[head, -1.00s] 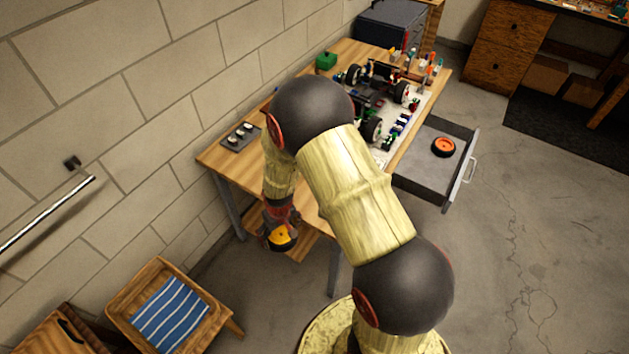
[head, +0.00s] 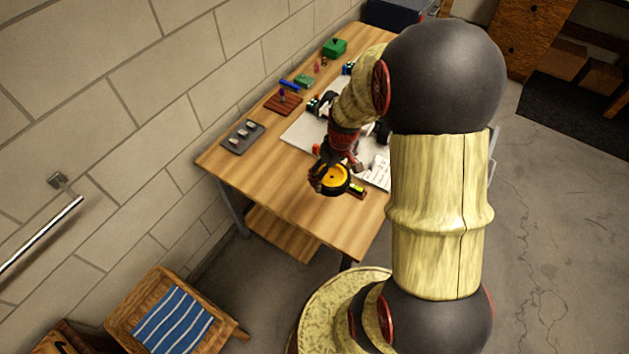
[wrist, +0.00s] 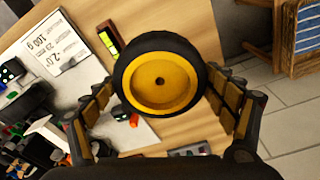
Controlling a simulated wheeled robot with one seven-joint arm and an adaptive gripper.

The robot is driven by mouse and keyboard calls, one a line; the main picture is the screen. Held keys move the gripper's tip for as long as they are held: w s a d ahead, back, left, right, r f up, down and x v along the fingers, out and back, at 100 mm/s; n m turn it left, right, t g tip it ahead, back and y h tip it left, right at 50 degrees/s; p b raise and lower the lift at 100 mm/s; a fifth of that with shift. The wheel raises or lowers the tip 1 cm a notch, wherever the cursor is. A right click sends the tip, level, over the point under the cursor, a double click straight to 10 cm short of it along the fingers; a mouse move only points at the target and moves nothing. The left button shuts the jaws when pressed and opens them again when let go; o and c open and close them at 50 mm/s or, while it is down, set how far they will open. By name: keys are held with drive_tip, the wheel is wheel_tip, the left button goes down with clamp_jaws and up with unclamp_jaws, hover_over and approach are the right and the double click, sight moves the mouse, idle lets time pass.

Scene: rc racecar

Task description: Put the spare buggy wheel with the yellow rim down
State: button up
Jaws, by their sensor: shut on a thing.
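The spare buggy wheel, with a black tyre and yellow rim, is held in my gripper and shows in the head view (head: 335,180) and the wrist view (wrist: 161,82). My gripper (head: 332,172) is shut on it, with one finger on each side of the tyre in the wrist view (wrist: 160,90). The wheel is over the near part of the wooden workbench (head: 270,205). I cannot tell how high it is above the surface. My arm hides much of the buggy and the right side of the bench in the head view.
A white sheet (head: 303,137) lies on the bench beyond the wheel. A grey tray (head: 243,137) with small parts is at the left edge. A yellow-green level (wrist: 108,40) lies close to the wheel. Bare wood is free between tray and wheel. A stool with a blue striped cloth (head: 172,320) stands below.

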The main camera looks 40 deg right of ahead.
drive_tip(key=w+a+f+b, duration=0.1)
drive_tip(key=w+a+f, duration=0.1)
drive_tip(key=w+f, duration=0.1)
drive_tip(key=w+a+f+b, duration=0.1)
drive_tip(key=w+a+f, duration=0.2)
drive_tip(key=w+a+f+b, duration=0.2)
drive_tip(key=w+a+f, duration=0.1)
drive_tip(key=w, duration=0.1)
drive_tip(key=shift+w+a, duration=0.1)
drive_tip(key=shift+a, duration=0.1)
drive_tip(key=shift+w+a+f, duration=0.15)
drive_tip(key=shift+w+f, duration=0.05)
drive_tip(key=shift+f, duration=0.15)
drive_tip(key=shift+w+a+f+b, duration=0.1)
drive_tip(key=shift+f+b, duration=0.75)
drive_tip(key=shift+f, duration=0.75)
drive_tip(key=shift+f, duration=0.1)
drive_tip(key=o, duration=1.1)
